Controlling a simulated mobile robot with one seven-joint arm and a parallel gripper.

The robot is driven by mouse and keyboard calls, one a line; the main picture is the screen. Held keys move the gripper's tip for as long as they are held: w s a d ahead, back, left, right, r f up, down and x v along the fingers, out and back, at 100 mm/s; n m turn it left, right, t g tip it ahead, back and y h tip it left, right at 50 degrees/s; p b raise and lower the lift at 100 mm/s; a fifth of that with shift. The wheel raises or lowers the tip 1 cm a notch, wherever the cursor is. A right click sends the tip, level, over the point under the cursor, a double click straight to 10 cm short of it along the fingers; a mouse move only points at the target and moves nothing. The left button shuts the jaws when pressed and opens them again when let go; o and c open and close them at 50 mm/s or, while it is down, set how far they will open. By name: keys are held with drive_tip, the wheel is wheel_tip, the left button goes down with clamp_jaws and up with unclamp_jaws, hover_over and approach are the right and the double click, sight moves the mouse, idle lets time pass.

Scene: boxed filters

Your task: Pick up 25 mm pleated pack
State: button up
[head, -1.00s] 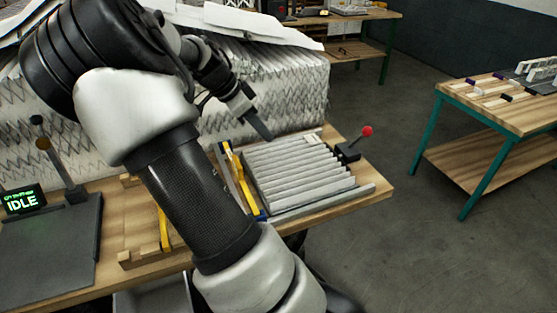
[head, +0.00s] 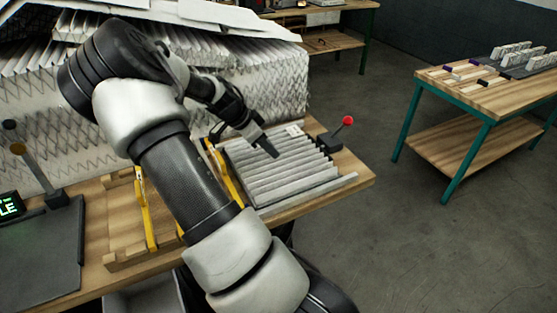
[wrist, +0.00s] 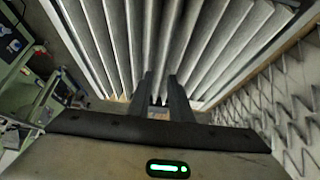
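A grey pleated pack (head: 295,178) with long parallel ridges lies in a fixture at the right end of the wooden bench. My gripper (head: 272,151) hangs over the back half of this pleated block, pointing down. In the wrist view the ridges of the pleated pack (wrist: 178,35) fill the top middle. The two dark fingers of my gripper (wrist: 161,92) stand apart with a narrow gap and nothing visible between them. I cannot tell whether the fingertips touch the ridges.
Yellow-edged bars (head: 222,172) stand left of the pack. A red-knobbed lever (head: 347,121) stands at its right back. A large stack of white zigzag media (head: 255,80) rises behind. A second wooden table (head: 480,95) stands apart on the right, with open floor between.

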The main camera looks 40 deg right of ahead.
sight(279, 160)
drive_tip(key=x, duration=0.4)
drive_tip(key=shift+w, duration=0.1)
clamp_jaws()
drive_tip(key=shift+r, duration=0.1)
